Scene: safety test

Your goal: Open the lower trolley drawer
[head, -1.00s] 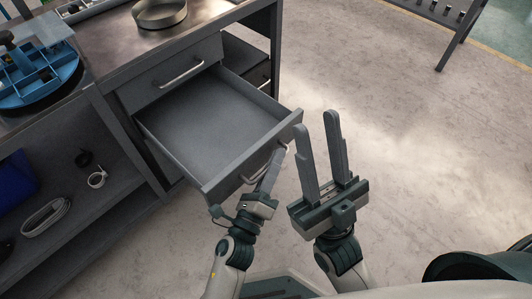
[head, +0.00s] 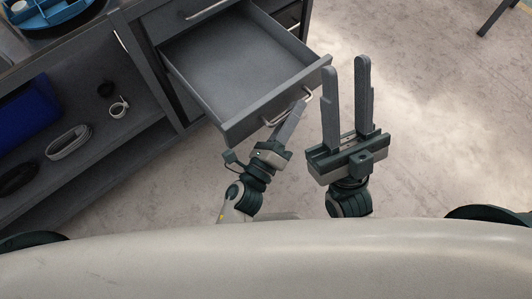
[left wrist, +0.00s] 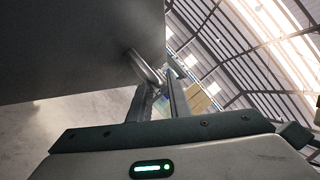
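The lower trolley drawer (head: 225,62) is pulled well out and empty, below a closed upper drawer (head: 172,22). Its bar handle (head: 309,96) is on the front panel; it also shows in the left wrist view (left wrist: 143,66). My left gripper (head: 292,118) is at this handle. In the left wrist view its fingers (left wrist: 160,94) stand close together with the handle's bar between them; the exact contact is partly hidden. My right gripper (head: 346,88) is open and empty, its fingers pointing up the picture, just right of the drawer front and apart from it.
Left of the drawer, an open shelf (head: 95,170) holds a blue object (head: 28,112), a coiled cable (head: 68,142) and a white ring-like item (head: 119,107). A blue tray (head: 40,10) is on top.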

